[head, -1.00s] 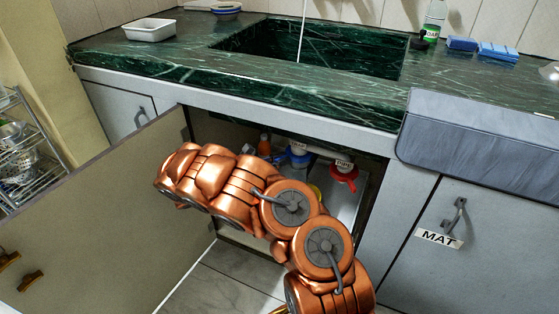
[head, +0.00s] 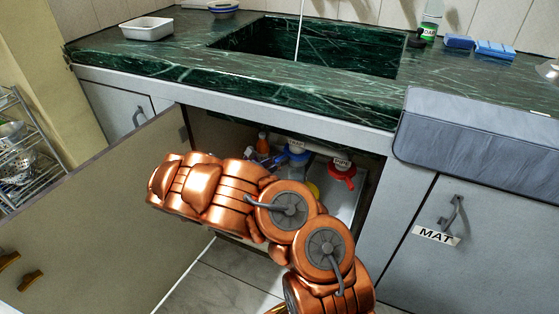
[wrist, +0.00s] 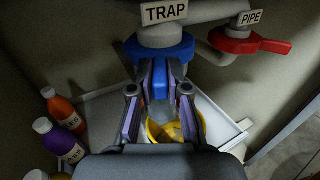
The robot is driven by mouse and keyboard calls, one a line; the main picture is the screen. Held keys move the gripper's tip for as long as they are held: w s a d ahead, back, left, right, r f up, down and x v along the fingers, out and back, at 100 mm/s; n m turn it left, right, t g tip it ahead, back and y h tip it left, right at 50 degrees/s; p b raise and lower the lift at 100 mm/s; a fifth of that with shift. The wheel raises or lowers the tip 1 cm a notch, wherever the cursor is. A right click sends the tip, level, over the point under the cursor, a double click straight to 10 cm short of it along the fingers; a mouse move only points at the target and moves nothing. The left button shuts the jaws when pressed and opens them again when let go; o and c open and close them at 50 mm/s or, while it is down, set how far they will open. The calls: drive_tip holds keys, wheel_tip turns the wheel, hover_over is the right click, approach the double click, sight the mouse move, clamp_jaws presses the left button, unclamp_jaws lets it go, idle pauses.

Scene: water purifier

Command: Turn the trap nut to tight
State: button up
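The blue trap nut (wrist: 164,56) sits around the grey pipe under the TRAP label in the wrist view, with a blue part hanging below it. It also shows in the head view (head: 297,157), in the cabinet under the sink. My gripper (wrist: 163,72) is right at the nut, its two fingers apart, one on each side of the hanging blue part. Whether the fingers touch it is hard to tell. In the head view my copper arm hides the cabinet's lower part and much of the gripper.
A red PIPE valve (wrist: 250,43) is just right of the nut. A yellow container (wrist: 166,132) stands below on a white tray (wrist: 97,108). Several bottles (wrist: 62,110) stand at the left. The open cabinet door (head: 90,215) is left of my arm.

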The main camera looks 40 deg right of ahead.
drive_tip(key=o, duration=0.4)
drive_tip(key=a, duration=0.8)
drive_tip(key=s+a, duration=0.1)
drive_tip(key=a, duration=0.3)
drive_tip(key=shift+d, duration=0.1)
